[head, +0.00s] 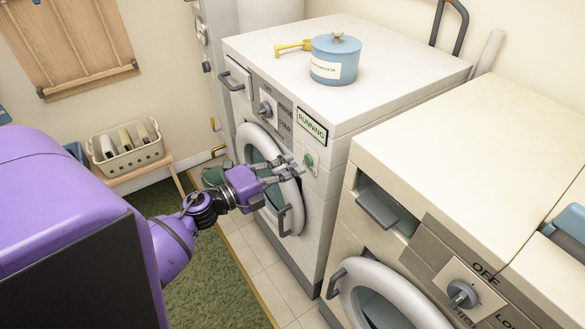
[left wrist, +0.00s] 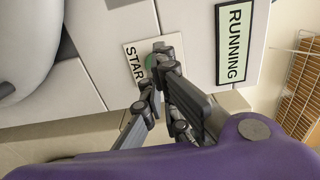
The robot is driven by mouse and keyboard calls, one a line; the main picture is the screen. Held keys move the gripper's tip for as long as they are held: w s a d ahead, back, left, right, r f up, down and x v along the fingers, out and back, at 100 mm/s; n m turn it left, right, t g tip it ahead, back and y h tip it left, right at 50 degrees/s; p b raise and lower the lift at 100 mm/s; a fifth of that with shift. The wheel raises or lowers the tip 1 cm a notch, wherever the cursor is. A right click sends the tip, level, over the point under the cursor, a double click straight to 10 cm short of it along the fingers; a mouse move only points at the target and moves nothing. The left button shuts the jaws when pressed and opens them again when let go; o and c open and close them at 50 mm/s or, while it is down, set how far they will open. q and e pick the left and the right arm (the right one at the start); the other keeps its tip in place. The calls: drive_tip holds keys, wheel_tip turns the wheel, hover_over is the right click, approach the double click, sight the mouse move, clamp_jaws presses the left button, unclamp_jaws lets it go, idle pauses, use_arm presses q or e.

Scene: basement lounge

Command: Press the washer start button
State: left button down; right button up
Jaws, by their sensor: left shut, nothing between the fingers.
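The washer (head: 335,135) stands in the middle of the head view, with its round door below the control panel. Its green start button (head: 309,160) is on the front at the right side. In the left wrist view the green button (left wrist: 151,62) sits on a plate lettered "START", partly hidden by my fingers. A display (head: 312,124) on the washer reads "RUNNING"; it also shows in the left wrist view (left wrist: 234,43). My left gripper (head: 296,168) is shut and empty, its fingertips at the button. I cannot tell whether they touch it. My right gripper is not in view.
A blue powder tub (head: 335,62) and a yellow scoop (head: 293,47) are on the washer's top. A second machine (head: 470,140) stands close at the right. A basket (head: 126,155) rests on a wooden bench at the left. A green rug (head: 215,270) lies on the tiled floor.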

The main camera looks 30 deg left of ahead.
use_arm(q)
drive_tip(key=b+v, duration=0.2)
drive_tip(key=v, duration=0.8)
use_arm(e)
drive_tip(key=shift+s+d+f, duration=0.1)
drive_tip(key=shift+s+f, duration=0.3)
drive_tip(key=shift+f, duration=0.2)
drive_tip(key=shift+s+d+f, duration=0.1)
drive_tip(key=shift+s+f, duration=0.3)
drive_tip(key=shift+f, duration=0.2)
